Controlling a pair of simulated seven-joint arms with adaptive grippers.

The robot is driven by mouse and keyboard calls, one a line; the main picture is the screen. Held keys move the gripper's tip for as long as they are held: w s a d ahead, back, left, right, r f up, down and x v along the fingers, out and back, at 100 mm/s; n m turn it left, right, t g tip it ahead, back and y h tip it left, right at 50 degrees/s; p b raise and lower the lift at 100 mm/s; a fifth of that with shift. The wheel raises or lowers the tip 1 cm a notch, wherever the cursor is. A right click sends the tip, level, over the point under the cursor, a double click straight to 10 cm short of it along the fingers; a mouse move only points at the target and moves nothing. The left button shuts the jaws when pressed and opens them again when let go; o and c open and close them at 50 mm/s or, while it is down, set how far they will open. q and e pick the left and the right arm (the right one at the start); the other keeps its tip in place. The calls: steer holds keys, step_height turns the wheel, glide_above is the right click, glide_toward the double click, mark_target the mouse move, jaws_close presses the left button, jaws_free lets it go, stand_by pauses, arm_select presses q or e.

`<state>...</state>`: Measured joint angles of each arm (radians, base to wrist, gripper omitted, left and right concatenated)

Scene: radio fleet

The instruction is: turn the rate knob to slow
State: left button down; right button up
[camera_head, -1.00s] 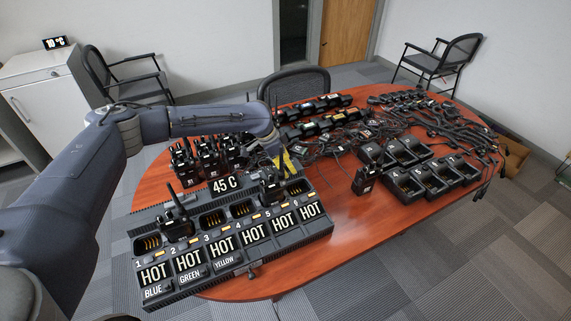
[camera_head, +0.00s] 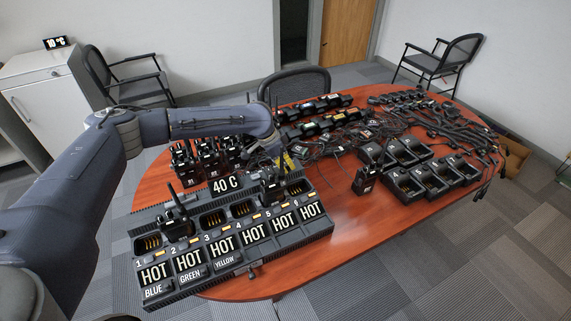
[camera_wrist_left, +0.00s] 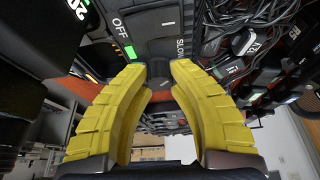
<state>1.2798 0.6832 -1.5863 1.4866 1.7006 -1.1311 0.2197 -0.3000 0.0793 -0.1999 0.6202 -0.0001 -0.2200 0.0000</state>
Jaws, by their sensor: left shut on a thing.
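My left gripper (camera_head: 287,166) is at the far right end of the charger bank (camera_head: 262,271), by its back edge. In the left wrist view its yellow fingers (camera_wrist_left: 159,78) are shut on a small dark knob (camera_wrist_left: 160,70), the rate knob. The word OFF with a green mark is to the left of the knob, and the word SLOW (camera_wrist_left: 181,47) is to its right. I cannot tell where the knob's pointer stands. In the head view the knob is hidden by the fingers. The bank's display (camera_head: 225,184) reads 40 C. My right gripper is not in view.
Radios stand in two bays of the bank, one (camera_head: 178,222) near the left end. Several radios (camera_head: 205,157) stand behind it. More chargers (camera_head: 430,176) and tangled cables (camera_head: 440,122) cover the table's right side. The table's front right is clear.

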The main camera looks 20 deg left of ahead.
arm_select(q)
steer(key=shift+n, duration=0.5)
steer(key=shift+d, duration=0.1)
steer(key=c, duration=1.1)
jaws_free()
steer(key=v, duration=1.2)
steer(key=shift+s, duration=0.1)
steer(key=shift+d, duration=0.1)
